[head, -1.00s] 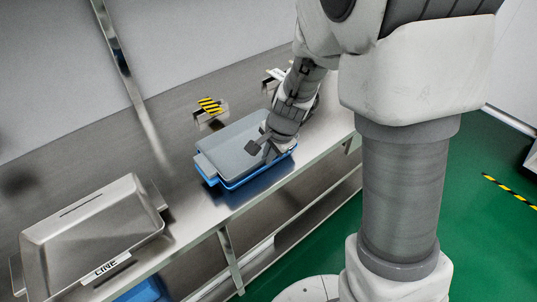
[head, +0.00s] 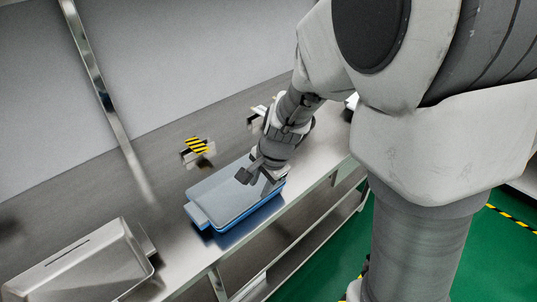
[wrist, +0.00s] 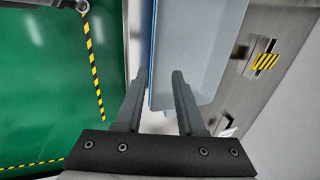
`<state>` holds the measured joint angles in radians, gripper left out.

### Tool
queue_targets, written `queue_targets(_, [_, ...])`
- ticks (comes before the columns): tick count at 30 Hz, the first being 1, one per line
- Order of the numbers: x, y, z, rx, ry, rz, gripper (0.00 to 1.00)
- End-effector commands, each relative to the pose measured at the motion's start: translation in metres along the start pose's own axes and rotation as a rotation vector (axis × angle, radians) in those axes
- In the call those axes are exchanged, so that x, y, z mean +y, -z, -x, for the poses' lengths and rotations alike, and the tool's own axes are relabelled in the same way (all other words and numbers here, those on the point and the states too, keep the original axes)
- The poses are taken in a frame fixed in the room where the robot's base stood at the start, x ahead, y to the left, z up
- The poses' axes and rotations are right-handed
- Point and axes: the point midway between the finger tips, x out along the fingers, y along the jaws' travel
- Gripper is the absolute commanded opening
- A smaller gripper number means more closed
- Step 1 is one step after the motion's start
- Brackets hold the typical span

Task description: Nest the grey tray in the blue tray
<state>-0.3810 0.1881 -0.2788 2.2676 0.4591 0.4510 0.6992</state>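The grey tray (head: 218,196) lies on top of the blue tray (head: 243,217) on the steel counter. Blue shows along the front side and near the left end below the grey rim; I cannot tell whether the grey tray is fully seated. My gripper (head: 257,178) is at the right end of the trays, low over the grey one. In the wrist view my gripper (wrist: 159,74) has its fingers apart, with the grey tray's edge (wrist: 190,50) and a thin blue strip (wrist: 152,48) beyond and between them. Nothing is visibly clamped.
The steel counter (head: 172,250) is bare between the trays and a metal box-like cover (head: 85,265) at the left. A yellow-black striped block (head: 197,146) is on the wall behind the trays. The counter's front edge drops to a lower shelf and green floor (head: 325,255).

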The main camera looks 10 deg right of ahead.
Motion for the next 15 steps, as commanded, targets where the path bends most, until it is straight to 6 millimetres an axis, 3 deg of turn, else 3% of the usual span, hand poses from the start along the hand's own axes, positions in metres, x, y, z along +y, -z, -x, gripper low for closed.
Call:
queue_targets(1, [-0.003,0.0,0.019,0.001,0.007,0.003,0.38])
queue_targets(6, [-0.003,0.0,0.058,0.004,0.011,0.001,0.38])
queue_targets(15, [-0.003,0.001,0.105,0.006,0.015,0.001,0.38])
